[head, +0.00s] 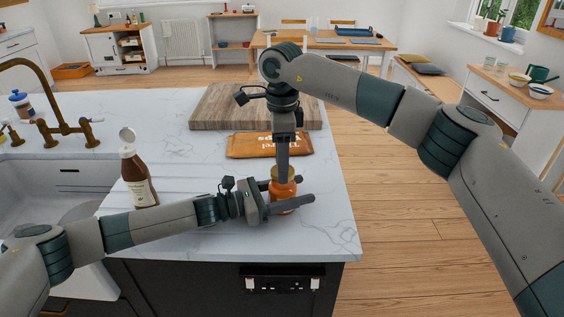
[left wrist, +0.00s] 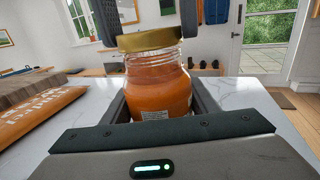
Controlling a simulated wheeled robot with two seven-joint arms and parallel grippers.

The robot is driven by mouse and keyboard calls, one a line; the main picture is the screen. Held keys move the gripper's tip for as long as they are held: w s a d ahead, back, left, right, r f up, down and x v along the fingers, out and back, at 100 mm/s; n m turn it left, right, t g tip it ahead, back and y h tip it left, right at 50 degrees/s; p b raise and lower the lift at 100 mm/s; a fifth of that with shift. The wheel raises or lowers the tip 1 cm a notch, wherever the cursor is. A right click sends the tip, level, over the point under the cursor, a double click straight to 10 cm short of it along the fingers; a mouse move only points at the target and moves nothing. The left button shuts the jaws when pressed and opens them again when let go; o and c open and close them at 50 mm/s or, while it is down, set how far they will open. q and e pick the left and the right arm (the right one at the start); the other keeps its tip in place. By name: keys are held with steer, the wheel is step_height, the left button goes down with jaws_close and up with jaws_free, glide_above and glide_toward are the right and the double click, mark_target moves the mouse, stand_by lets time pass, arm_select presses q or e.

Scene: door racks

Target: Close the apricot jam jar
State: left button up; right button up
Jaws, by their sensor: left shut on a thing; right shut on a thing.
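The apricot jam jar (head: 283,189) stands upright near the counter's front right corner, an orange glass jar. It also shows in the left wrist view (left wrist: 158,92), between the fingers of my left gripper (head: 292,191), which is shut on its body from the left. The gold lid (left wrist: 150,39) is at the jar's mouth, looking slightly tilted, with some clear threaded glass showing below it. My right gripper (head: 283,168) points straight down from above and is shut on the lid. The head view mostly hides the lid behind the gripper; I cannot tell whether it is screwed on.
An orange packet (head: 268,146) and a wooden board (head: 215,106) lie behind the jar. A brown sauce bottle (head: 138,178) with its cap open stands left, beside the sink (head: 60,185) and brass tap (head: 62,128). The counter's right edge is close to the jar.

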steer(key=shift+f, duration=0.5)
stand_by(0.4)
